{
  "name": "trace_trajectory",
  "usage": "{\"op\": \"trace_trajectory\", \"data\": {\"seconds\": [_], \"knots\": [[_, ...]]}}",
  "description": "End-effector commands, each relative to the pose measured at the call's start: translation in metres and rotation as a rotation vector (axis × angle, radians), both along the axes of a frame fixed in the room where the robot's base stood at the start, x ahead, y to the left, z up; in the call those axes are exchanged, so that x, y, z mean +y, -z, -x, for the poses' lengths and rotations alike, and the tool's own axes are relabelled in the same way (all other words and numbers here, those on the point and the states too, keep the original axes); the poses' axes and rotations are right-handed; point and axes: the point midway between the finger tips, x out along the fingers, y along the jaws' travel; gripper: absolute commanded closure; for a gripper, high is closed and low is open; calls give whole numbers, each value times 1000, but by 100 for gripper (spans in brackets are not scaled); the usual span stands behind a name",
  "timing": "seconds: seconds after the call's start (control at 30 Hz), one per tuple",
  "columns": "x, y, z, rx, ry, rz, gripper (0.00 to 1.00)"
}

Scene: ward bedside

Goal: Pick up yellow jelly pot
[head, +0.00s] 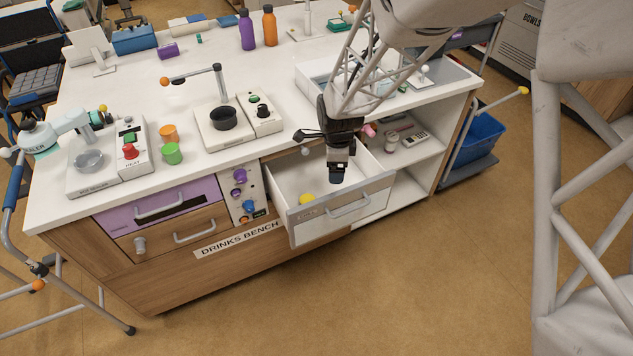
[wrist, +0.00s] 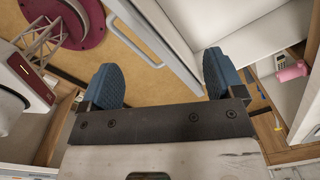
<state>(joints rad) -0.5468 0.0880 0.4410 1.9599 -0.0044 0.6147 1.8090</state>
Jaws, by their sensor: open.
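A small yellow pot (head: 307,199) sits inside the open drawer (head: 350,209), near its front left corner. The drawer's front wall partly hides it. My gripper (head: 339,178) points down over the drawer, to the right of the yellow pot and apart from it. In the wrist view my gripper (wrist: 163,78) has its two blue fingers spread wide with nothing between them. I cannot see the yellow pot in the wrist view.
An orange pot (head: 168,133) and a green pot (head: 172,154) stand on the white bench top, left of the drawer. An open shelf (head: 415,155) with small items lies to the right. A control panel (head: 243,191) borders the drawer's left side.

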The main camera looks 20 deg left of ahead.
Motion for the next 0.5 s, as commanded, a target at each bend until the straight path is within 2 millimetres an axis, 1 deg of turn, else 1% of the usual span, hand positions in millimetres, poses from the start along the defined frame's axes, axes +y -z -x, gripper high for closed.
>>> {"op": "trace_trajectory", "data": {"seconds": [0.03, 0.2, 0.33, 0.5], "knots": [[13, 14, 0, 8, 24, 3, 12], [48, 53, 1, 23, 124, 8, 12], [66, 75, 4, 29, 180, 12, 12], [80, 91, 6, 32, 223, 13, 12]]}}
